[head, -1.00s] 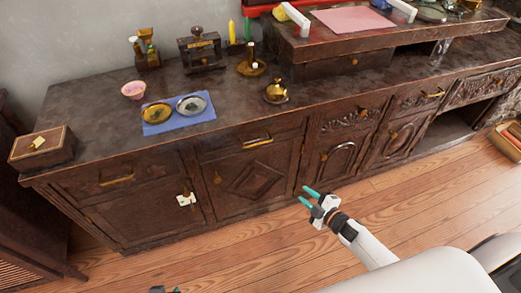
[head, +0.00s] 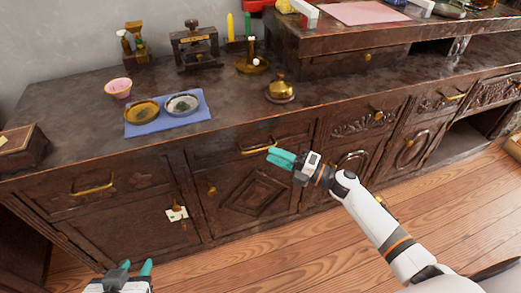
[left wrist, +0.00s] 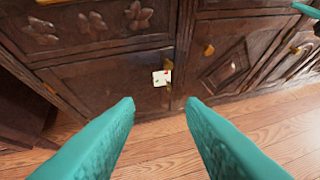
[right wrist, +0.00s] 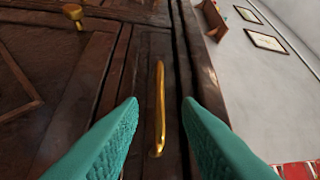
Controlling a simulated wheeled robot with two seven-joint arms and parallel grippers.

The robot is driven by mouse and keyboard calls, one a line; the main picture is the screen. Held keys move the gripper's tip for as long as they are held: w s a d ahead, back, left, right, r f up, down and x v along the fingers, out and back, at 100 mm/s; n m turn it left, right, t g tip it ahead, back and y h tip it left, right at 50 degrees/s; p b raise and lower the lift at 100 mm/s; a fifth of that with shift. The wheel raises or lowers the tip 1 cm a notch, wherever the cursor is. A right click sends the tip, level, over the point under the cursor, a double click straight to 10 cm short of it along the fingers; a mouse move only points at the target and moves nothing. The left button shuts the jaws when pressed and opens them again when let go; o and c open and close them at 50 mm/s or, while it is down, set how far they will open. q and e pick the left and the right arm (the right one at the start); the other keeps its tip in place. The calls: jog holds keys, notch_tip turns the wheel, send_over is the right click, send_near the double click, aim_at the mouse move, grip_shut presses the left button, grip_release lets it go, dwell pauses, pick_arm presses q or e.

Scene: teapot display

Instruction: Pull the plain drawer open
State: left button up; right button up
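The plain drawer (head: 232,157) is in the middle of the dark wooden sideboard and looks shut, its front flush. Its brass bar handle (head: 258,148) also shows lengthwise in the right wrist view (right wrist: 159,108). My right gripper (head: 270,156) is just in front of the handle's right part. In the right wrist view its teal fingers are open, one on each side of the handle, with no visible contact. My left gripper (head: 136,267) is open and empty, low in front of the left cabinet door; its spread fingers show in the left wrist view (left wrist: 160,102).
A drawer with carved flowers and a brass handle (head: 93,187) is at the left. Below it a door has a key with a white tag (head: 176,214). A blue cloth with two dishes (head: 205,112) and a brass pot (head: 280,88) stand on top. The floor in front is clear.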

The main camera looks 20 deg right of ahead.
aim_at(260, 150)
jog(key=shift+x, duration=2.75)
grip_shut()
jog(key=shift+f, duration=0.1)
